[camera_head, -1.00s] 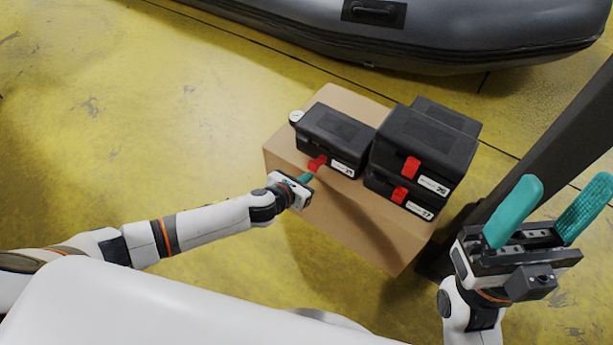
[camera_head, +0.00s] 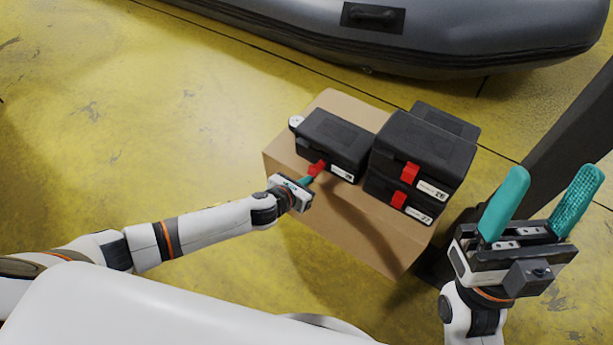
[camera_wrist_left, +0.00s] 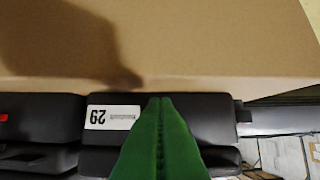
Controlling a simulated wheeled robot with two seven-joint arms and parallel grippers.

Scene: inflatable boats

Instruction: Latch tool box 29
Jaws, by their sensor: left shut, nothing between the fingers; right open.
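Tool box 29 (camera_head: 334,137) is a black box with its lid down on the left part of a cardboard carton. Its white label (camera_wrist_left: 112,117) reads 29 upside down in the left wrist view. Its red latch (camera_head: 317,168) is on the front, tilted and partly covered by my left gripper (camera_head: 309,179). The left fingers (camera_wrist_left: 159,135) are shut and empty, with their tips at the latch. The wrist view hides the latch behind them, so I cannot tell whether it is fastened. My right gripper (camera_head: 541,203) is open and empty at the right, away from the boxes.
Other black tool boxes (camera_head: 422,150) with red latches are stacked to the right on the same carton (camera_head: 365,225). A dark post (camera_head: 565,135) stands beyond my right gripper. A grey inflatable boat (camera_head: 450,35) lies behind. Yellow floor at left is clear.

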